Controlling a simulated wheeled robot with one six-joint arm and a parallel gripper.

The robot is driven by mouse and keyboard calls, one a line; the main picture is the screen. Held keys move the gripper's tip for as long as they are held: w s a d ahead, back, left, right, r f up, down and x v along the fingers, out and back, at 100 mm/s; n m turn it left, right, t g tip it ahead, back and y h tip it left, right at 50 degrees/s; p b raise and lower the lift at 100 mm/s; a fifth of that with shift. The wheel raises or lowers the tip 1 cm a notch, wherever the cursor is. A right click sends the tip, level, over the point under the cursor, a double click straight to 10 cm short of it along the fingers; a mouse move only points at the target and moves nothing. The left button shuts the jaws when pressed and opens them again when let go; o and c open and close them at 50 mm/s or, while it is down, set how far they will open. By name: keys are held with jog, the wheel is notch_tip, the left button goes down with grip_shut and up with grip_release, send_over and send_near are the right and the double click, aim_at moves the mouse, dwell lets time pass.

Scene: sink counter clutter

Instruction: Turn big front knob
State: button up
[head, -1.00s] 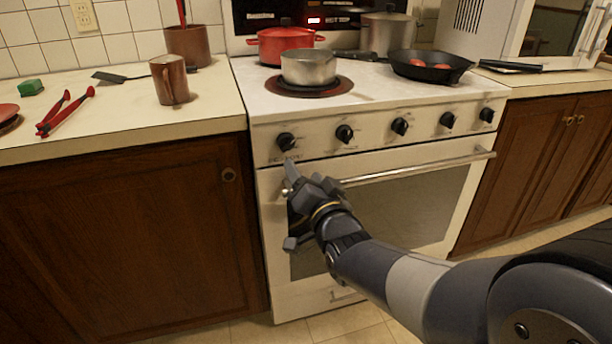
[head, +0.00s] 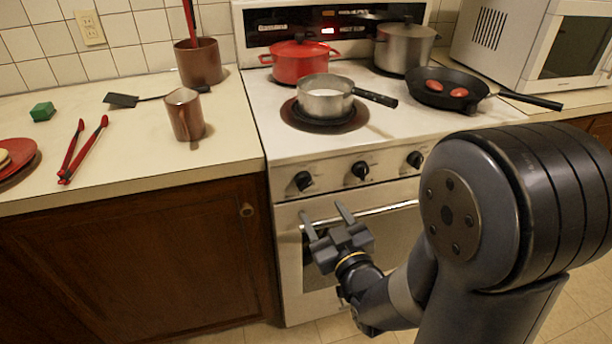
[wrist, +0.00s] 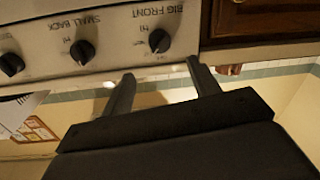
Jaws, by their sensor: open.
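The big front knob (head: 303,181) is the leftmost black knob on the white stove's front panel. In the wrist view, which is upside down, the same knob (wrist: 159,41) sits beside the label "BIG FRONT". My gripper (head: 324,211) is in front of the oven door, just below and slightly right of that knob in the head view. Its two fingers are spread apart, empty and pointing toward the panel. In the wrist view the open fingers (wrist: 160,72) are apart from the knob, which lies beyond the gap between their tips.
Two more knobs, one labelled "SMALL BACK" (wrist: 82,52), show beside it. The oven handle (head: 385,209) runs close by my gripper. A saucepan (head: 325,97) stands on the front left burner, a skillet (head: 447,88) to its right. My arm hides the panel's right part.

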aim_at(306, 186)
jog(key=p+x, duration=0.1)
jog(key=x, duration=0.9)
jog(key=shift+a, duration=0.1)
jog(key=shift+c, duration=0.2)
jog(key=shift+f, duration=0.1)
jog(key=c, duration=0.9)
